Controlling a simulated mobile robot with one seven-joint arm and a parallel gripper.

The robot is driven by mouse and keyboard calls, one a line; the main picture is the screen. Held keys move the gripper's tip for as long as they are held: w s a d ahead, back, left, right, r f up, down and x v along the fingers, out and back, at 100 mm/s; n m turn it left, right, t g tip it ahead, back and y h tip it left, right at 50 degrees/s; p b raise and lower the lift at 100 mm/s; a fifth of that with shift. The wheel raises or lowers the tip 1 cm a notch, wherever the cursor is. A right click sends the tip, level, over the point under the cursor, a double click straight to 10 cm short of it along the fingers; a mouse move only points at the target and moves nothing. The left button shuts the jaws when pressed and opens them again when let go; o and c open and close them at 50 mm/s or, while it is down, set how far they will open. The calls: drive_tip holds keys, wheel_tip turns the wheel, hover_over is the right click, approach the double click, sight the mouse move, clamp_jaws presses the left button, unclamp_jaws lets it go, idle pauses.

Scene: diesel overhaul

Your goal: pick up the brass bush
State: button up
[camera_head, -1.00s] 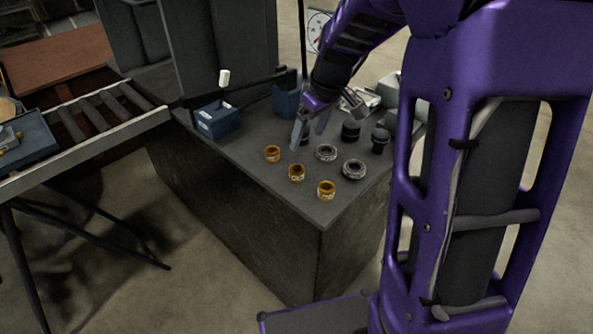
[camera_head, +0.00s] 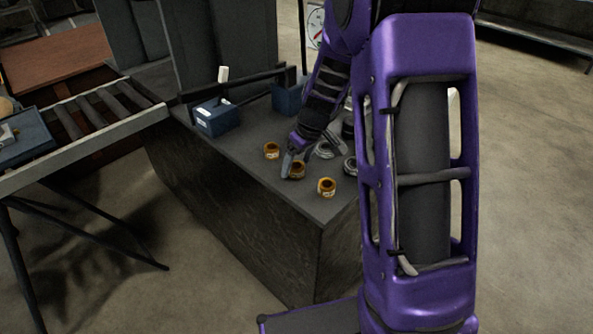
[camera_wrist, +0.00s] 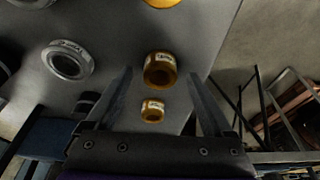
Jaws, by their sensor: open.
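Three brass bushes with pale label bands stand on the dark bench top: a far one (camera_head: 271,150), a middle one (camera_head: 297,171) and a near one (camera_head: 327,187). My gripper (camera_head: 291,167) is open at the middle bush and partly covers it in the head view. In the wrist view the middle bush (camera_wrist: 160,71) appears between the fingertips of my gripper (camera_wrist: 160,75), with space on both sides. Another bush (camera_wrist: 152,110) shows closer to the palm, and one is cut off at the top edge. I cannot tell the fingertips' height around the bush.
Grey metal rings (camera_wrist: 68,60) lie beside the bushes, partly hidden by my arm in the head view. A blue box (camera_head: 217,117) and another blue box (camera_head: 288,99) stand farther back. A roller conveyor (camera_head: 85,115) is at the left. The bench's front corner is clear.

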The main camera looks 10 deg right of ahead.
clamp_jaws()
idle(0.4)
drive_tip(key=shift+r, duration=0.1)
